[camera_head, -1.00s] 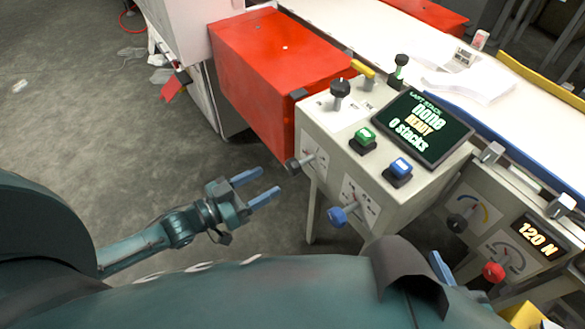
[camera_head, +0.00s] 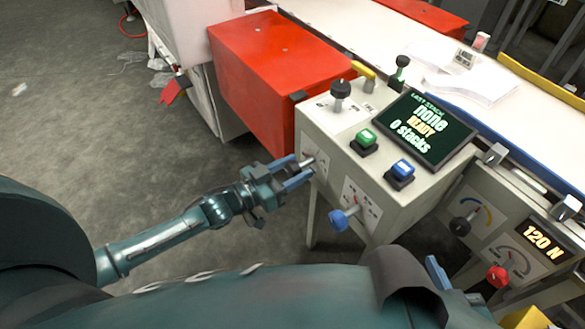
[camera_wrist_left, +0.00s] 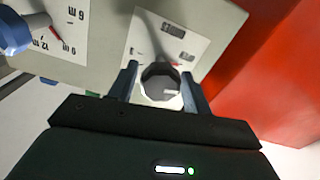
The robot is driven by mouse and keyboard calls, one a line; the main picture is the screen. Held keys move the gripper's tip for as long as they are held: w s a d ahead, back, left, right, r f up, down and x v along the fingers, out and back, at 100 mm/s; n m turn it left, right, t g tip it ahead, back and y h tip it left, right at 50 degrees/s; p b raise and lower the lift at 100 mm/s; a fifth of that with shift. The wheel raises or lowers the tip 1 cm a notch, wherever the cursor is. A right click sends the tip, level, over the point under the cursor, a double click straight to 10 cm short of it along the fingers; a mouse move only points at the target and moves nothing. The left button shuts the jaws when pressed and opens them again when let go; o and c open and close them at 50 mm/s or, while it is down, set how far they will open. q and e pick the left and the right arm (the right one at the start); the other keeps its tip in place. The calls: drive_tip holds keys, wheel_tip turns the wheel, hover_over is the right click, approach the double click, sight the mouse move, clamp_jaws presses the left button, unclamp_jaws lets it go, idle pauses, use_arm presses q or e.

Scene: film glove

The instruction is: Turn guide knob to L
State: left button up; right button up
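A dark round knob (camera_wrist_left: 160,78) on a metal shaft (camera_head: 308,161) sticks out of the control box's left front face. It sits by a white label plate (camera_wrist_left: 168,40) whose print I cannot read. My left gripper (camera_head: 302,168) has its blue fingers on either side of this knob; in the left wrist view (camera_wrist_left: 161,88) they stand open around it, with the knob between them. Whether they touch it I cannot tell. A blue finger of my right gripper (camera_head: 437,273) shows at the lower right, mostly hidden by my arm.
A blue knob (camera_head: 338,220) with a printed scale is close to the right on the same face. The red box (camera_head: 262,75) stands close behind.

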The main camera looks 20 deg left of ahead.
use_arm(q)
drive_tip(key=c, duration=0.7)
